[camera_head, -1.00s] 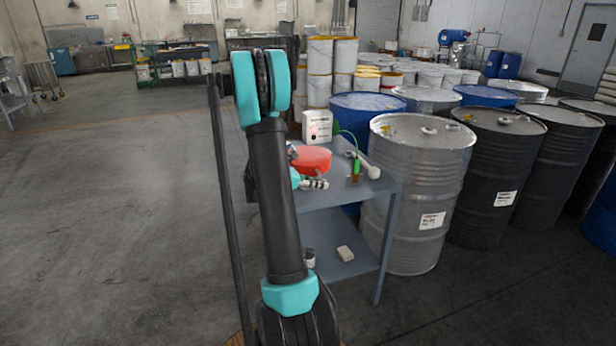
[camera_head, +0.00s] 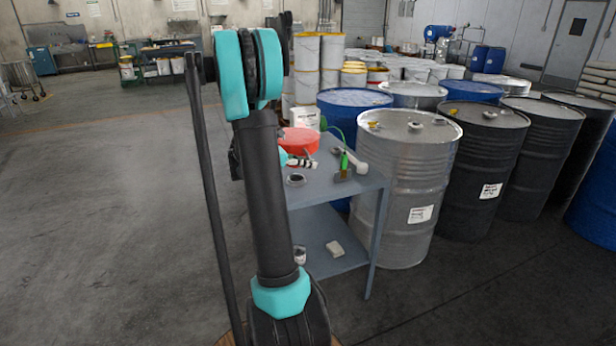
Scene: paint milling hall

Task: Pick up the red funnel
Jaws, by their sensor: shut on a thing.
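The red funnel (camera_head: 299,140) shows its wide red round side at the left part of the grey table (camera_head: 333,192). My gripper (camera_head: 303,162) is just in front of the funnel and shut on it. The funnel appears slightly above the table top. My own arm hides the left side of the funnel and much of the gripper, so the exact grip point cannot be seen.
A dark ring-like item (camera_head: 295,180), a green-handled tool (camera_head: 344,164) and a white rod-like item (camera_head: 357,162) lie on the table. A white container (camera_head: 307,117) stands behind. A silver drum (camera_head: 408,185) stands close right. The floor at left is clear.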

